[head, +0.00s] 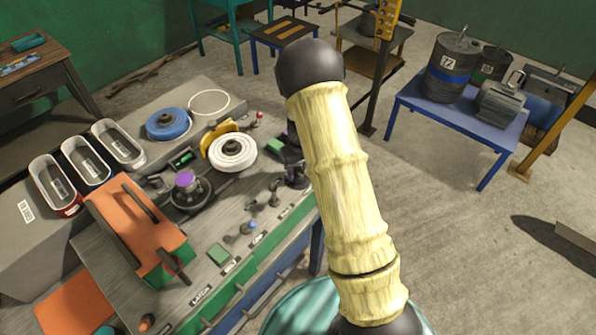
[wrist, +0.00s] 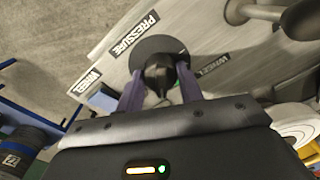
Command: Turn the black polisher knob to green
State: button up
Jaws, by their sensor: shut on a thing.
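The black knob (wrist: 157,72) stands on a round black dial with a small white tick at its upper right in the wrist view. The dial sits on the grey panel beside a PRESSURE label. My gripper (wrist: 159,84) has its two purple fingers on either side of the knob, shut on it. In the head view my gripper (head: 293,160) is at the right edge of the machine bench, partly behind my arm, and the knob cannot be made out there.
The bench (head: 232,225) carries a white wheel (head: 233,151), a blue wheel (head: 168,124), an orange box (head: 128,225) and several small controls. A blue table (head: 455,118) with drums stands at the right. Open floor lies between them.

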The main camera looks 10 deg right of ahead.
jog(key=m, duration=0.5)
jog(key=shift+m+b, duration=0.3)
jog(key=shift+b, duration=0.1)
jog(key=m, duration=0.5)
jog(key=shift+r+t, duration=0.1)
jog(key=shift+t, duration=0.2)
jog(key=o, duration=1)
